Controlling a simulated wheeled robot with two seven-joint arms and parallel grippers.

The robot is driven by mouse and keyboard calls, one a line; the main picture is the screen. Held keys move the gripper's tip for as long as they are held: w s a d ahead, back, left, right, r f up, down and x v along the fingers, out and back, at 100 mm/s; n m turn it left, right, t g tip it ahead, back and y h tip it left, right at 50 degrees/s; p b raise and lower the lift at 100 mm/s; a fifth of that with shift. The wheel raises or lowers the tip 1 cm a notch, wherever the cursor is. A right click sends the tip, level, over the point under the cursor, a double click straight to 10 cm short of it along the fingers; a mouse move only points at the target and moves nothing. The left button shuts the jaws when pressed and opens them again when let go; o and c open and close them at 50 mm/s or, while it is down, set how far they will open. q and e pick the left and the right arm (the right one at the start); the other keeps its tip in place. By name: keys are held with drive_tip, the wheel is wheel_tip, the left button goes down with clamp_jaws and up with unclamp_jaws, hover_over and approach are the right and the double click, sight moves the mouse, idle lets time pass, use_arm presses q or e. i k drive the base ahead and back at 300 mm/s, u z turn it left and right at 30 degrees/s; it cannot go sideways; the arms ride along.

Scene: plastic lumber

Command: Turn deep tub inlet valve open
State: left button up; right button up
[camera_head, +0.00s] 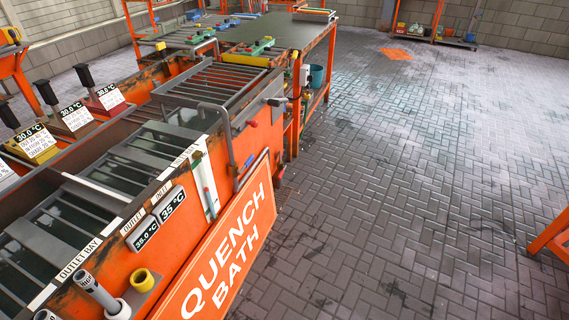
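The orange quench bath (165,262) runs along the left side, with dark slatted bays. White labels on its rim read "outlet bay" (75,262), "outlet" and "inlet". Two displays on its front edge include one reading 35 °C (171,204). A small blue handle-like part (248,162) sits at the foot of a bent grey pipe (222,122). I cannot tell which part is the deep tub inlet valve, or its position. Neither gripper is in view.
A large "Quench Bath" sign (232,242) leans along the bath's front. Grey pipe ends (95,290) and a yellow ring (143,280) are at the lower left. A dark-topped orange table (275,32) stands beyond. The brick floor (400,170) to the right is mostly clear.

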sight(250, 160)
drive_tip(key=z, duration=0.4)
drive_tip(key=i, duration=0.95)
drive_tip(key=u, duration=1.9)
